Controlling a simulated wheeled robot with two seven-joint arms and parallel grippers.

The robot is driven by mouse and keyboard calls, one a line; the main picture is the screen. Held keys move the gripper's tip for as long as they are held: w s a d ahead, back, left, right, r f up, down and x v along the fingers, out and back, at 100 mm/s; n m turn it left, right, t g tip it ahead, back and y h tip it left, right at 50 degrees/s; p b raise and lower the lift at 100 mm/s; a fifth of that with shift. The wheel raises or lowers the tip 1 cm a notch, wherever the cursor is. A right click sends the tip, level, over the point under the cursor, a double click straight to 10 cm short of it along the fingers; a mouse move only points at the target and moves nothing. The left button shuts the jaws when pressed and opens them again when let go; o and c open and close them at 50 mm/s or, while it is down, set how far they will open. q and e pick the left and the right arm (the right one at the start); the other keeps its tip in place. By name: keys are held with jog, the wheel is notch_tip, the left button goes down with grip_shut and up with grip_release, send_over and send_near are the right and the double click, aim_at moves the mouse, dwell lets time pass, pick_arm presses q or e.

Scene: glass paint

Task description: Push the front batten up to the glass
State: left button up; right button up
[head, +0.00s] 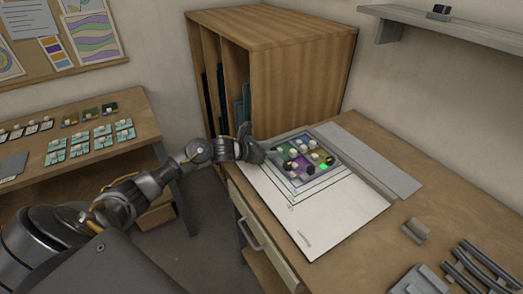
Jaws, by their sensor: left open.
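The glass panel (333,157) lies on a white sheet (335,218) on the right-hand bench, with several coloured patches and small pale and dark blocks on it. A thin pale strip (322,187), which looks like the front batten, lies along the panel's near side; I cannot tell whether it touches the glass. A wider grey strip (372,163) runs along the panel's right side. My left gripper (264,153) is at the panel's left corner, beside the bench edge. It is open, but its fingertips are small and partly hidden. My right gripper is not in view.
A wooden cabinet (305,85) with upright slots stands behind the panel, close to my left gripper. A small grey block (415,230) and a dark rack with bars (475,268) are at the bench's right. Another table (133,110) with small cards stands left.

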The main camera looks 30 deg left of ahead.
pick_arm(q)
jog(key=b+v, duration=0.3)
jog(key=v, duration=0.6)
jog(key=shift+f, duration=0.15)
jog(key=shift+s+a+r, duration=0.2)
jog(key=shift+s+r, duration=0.15)
jog(key=shift+s, duration=0.1)
jog(key=shift+f, duration=0.1)
